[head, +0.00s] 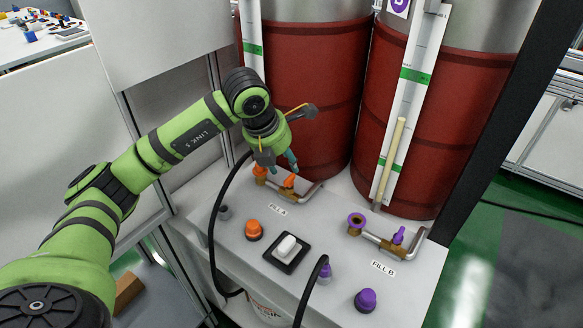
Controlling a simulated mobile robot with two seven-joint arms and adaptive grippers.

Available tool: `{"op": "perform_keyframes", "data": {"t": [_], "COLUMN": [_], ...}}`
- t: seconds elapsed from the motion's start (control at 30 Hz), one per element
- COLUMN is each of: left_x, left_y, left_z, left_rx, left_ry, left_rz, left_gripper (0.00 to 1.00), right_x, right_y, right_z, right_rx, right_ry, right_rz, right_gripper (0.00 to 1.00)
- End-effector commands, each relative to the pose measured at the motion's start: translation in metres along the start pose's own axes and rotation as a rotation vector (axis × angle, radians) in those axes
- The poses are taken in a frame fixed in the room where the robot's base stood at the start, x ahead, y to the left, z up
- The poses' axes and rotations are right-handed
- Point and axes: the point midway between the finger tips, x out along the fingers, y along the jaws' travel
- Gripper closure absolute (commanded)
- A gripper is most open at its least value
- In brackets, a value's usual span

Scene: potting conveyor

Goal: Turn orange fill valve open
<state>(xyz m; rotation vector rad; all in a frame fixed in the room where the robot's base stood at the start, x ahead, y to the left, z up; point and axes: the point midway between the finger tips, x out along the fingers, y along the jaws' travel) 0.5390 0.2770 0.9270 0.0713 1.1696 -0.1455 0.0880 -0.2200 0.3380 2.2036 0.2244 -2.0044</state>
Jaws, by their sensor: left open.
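The orange fill valve (289,181) sits on a brass and steel pipe behind the FILL A label, at the foot of the left red tank. Its small orange handle points up. A second orange part (260,171) sits on the left end of the same pipe. My left gripper (279,164) points down just above the valve, its fingers open and apart. I cannot tell whether a finger touches the handle. The gripper partly hides the pipe's back. My right gripper is out of view.
An orange knob (254,231), a white rocker switch (287,246) and a purple knob (366,300) stand on the white panel. The purple valve (399,235) is at right. A black hose (220,200) arches left of the gripper. Red tanks (310,90) rise close behind.

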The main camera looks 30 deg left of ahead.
Motion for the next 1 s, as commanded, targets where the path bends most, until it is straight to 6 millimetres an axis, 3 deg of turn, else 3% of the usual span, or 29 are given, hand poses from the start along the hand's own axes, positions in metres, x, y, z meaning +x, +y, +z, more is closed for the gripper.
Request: {"op": "perform_keyframes", "data": {"t": [0.1, 0.5, 0.87, 0.97, 1.0], "left_x": [0.007, 0.062, 0.069, 0.068, 0.068], "left_y": [0.007, 0.007, 0.007, 0.007, 0.007], "left_z": [-0.001, -0.002, -0.002, -0.002, -0.002], "left_rx": [-0.008, -0.006, -0.004, -0.004, -0.004], "left_ry": [0.013, 0.011, 0.009, 0.009, 0.009], "left_rz": [0.028, 0.024, 0.024, 0.023, 0.023], "left_gripper": [0.57, 0.57, 0.57, 0.97, 1.0], "right_x": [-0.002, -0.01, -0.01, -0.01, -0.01], "right_y": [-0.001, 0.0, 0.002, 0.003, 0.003], "right_z": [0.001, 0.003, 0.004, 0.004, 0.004], "right_rx": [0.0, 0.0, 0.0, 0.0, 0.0], "right_ry": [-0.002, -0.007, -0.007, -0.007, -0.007], "right_rz": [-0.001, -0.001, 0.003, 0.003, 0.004], "right_gripper": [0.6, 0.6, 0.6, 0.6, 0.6]}}
